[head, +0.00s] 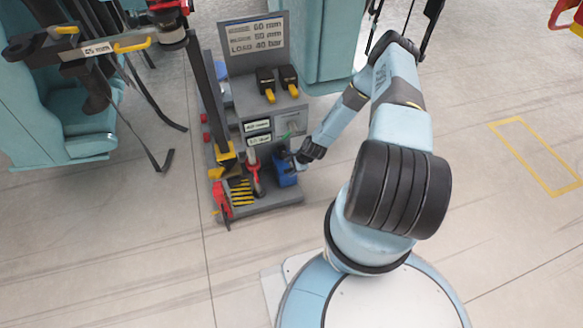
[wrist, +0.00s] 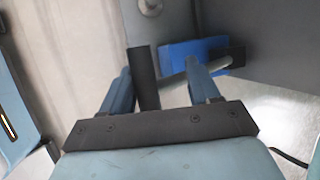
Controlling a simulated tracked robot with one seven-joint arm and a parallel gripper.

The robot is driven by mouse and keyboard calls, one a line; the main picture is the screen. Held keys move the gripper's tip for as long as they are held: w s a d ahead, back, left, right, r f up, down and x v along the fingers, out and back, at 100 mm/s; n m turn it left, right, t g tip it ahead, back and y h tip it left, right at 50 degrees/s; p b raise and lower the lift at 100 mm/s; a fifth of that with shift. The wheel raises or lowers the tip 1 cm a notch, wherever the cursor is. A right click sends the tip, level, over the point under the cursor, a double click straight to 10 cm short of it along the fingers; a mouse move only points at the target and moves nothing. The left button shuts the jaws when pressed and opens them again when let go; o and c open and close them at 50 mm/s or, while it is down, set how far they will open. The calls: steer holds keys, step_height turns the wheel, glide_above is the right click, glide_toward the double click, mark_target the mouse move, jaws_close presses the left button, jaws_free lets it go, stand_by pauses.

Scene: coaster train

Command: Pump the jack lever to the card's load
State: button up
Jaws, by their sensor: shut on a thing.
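The card (head: 257,36) stands at the top of the grey stand and reads 60 mm, 50 mm and LOAD 40 bar. A blue block (head: 284,170), apparently the jack, sits low on the stand's right side; blue also shows in the wrist view (wrist: 195,52). My gripper (head: 293,163) is beside it. My gripper is shut on the lever. Its grip is largely hidden in the head view.
Small labelled readouts (head: 258,126) sit on the stand's front, too small to read surely. Two black blocks with yellow tips (head: 277,82) are above them. A red-handled tool (head: 254,178) stands left of the jack. Teal seats (head: 75,115) are at left.

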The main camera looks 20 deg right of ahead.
steer(key=shift+s+d+f, duration=0.1)
steer(key=shift+s+f, duration=0.25)
steer(key=shift+f, duration=0.35)
steer(key=shift+s+f, duration=0.3)
steer(key=shift+f, duration=0.35)
steer(key=shift+s+d+f, duration=0.1)
steer(key=shift+s+f, duration=0.25)
steer(key=shift+f, duration=0.35)
steer(key=shift+c, duration=0.6)
steer(key=shift+f, duration=0.3)
steer(key=shift+d, duration=0.1)
steer(key=shift+w+d, duration=0.1)
steer(key=o, duration=1.5)
steer(key=shift+w+d, duration=0.1)
steer(key=shift+c, duration=0.2)
steer(key=s+a+v, duration=0.1)
steer(key=v, duration=1.2)
steer(key=shift+r, duration=0.3)
